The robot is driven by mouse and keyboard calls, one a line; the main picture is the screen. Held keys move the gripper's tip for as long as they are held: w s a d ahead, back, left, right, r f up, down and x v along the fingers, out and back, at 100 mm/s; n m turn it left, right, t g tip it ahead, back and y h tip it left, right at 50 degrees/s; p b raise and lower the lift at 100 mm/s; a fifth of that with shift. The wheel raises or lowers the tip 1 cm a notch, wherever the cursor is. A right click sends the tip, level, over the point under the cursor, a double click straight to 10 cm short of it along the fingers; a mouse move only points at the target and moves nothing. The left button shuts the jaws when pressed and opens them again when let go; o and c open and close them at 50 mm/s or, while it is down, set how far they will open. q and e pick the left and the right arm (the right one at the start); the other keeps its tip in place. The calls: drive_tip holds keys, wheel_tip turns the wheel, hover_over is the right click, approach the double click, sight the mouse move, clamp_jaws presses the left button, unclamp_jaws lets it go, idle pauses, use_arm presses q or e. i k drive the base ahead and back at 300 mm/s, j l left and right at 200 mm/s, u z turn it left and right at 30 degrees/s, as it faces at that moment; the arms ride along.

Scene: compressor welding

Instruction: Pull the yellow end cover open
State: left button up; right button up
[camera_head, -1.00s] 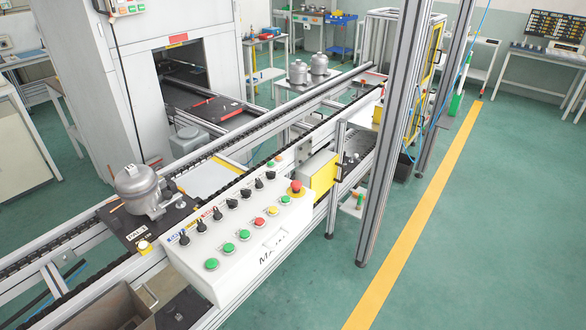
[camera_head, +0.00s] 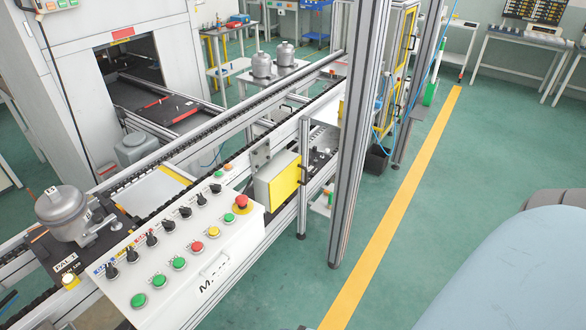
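The yellow end cover (camera_head: 286,185) is the upright end face of a pale box (camera_head: 265,177) mounted beside the conveyor rail, just right of the control panel. It looks closed against the box. A dark handle (camera_head: 303,175) shows at its right edge. Neither of my grippers is in view. A light blue and grey part of my own arm fills the lower right corner, well apart from the cover.
The white control panel (camera_head: 205,257) with knobs and buttons stands left of the box. A metal upright post (camera_head: 358,150) rises to its right. A compressor (camera_head: 62,212) sits on the conveyor at left. Green floor (camera_head: 460,190) is open right of the yellow line.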

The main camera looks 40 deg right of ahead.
sight(284, 183)
drive_tip(key=l+u, duration=0.25)
drive_tip(key=l, duration=1.9)
drive_tip(key=i+l, duration=0.45)
drive_tip(key=l, duration=0.15)
drive_tip(key=u, duration=0.05)
